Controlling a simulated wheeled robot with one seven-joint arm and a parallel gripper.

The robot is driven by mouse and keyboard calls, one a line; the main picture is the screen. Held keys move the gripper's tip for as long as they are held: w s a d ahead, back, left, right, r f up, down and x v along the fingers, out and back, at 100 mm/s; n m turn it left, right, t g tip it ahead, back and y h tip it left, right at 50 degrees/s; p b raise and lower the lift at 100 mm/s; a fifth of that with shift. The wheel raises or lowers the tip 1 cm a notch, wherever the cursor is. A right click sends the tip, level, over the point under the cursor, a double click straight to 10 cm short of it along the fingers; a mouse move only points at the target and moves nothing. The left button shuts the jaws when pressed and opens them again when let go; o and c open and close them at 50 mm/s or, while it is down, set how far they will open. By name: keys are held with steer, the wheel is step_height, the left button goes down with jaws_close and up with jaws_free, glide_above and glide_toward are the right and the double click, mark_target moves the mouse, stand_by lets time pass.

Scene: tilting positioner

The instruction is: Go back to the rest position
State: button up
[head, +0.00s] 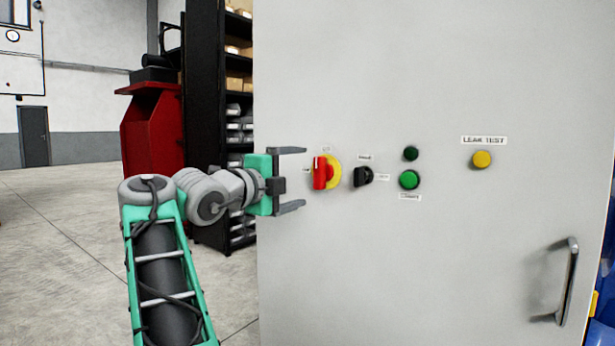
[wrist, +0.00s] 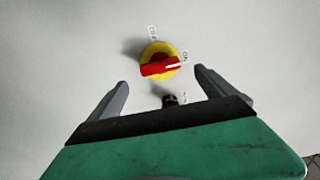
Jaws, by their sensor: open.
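My gripper (head: 290,180) is open and empty, its two grey fingers pointing at the cabinet front from the left of the red rotary switch (head: 320,173). The switch has a red handle on a yellow round plate. In the wrist view my gripper (wrist: 165,92) has its fingers spread, with the red switch (wrist: 159,68) beyond the tips and between them. The fingers appear apart from the switch. A black knob (wrist: 170,99) shows just above the gripper body in the wrist view.
The grey cabinet (head: 430,270) fills the right side. It carries a black selector (head: 362,176), a green button (head: 409,179), a dark green lamp (head: 411,153), a yellow button (head: 482,159) and a door handle (head: 568,282). A black shelf (head: 205,120) and red machine (head: 152,130) stand behind; open floor (head: 60,240) lies left.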

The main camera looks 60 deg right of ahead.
steer(key=shift+a, duration=0.25)
